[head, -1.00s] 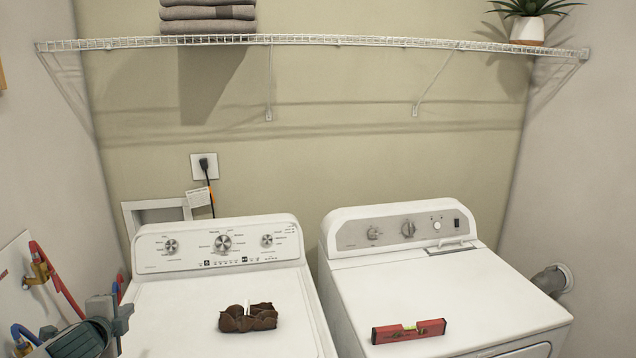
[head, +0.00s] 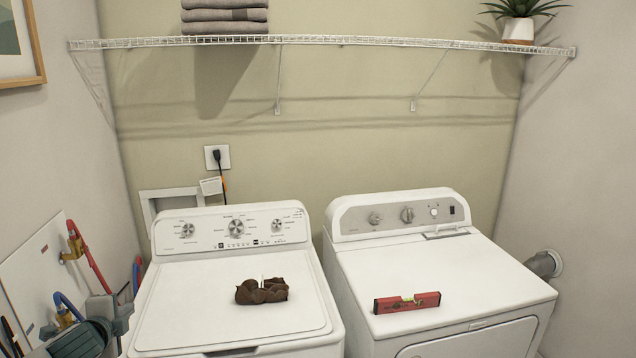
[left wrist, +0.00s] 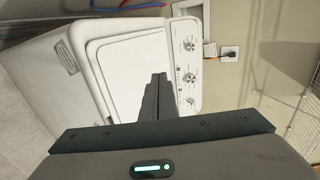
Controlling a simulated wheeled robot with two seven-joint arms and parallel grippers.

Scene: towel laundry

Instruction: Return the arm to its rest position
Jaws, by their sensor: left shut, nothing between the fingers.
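My left gripper (head: 122,312) is at the lower left edge of the head view, beside the left side of the washer. In the left wrist view its two dark fingers (left wrist: 157,97) are together, shut and empty, with the washer (left wrist: 130,65) beyond them. A crumpled brown cloth (head: 262,291) lies on the lid of the washer (head: 190,325), well apart from the gripper. My right gripper is in neither view.
The dryer (head: 470,270) stands right of the washer, with a red spirit level (head: 407,302) on top. A wire shelf (head: 330,41) above carries folded grey towels (head: 225,16) and a potted plant (head: 519,28). Hoses and valves (head: 78,250) are on the left wall.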

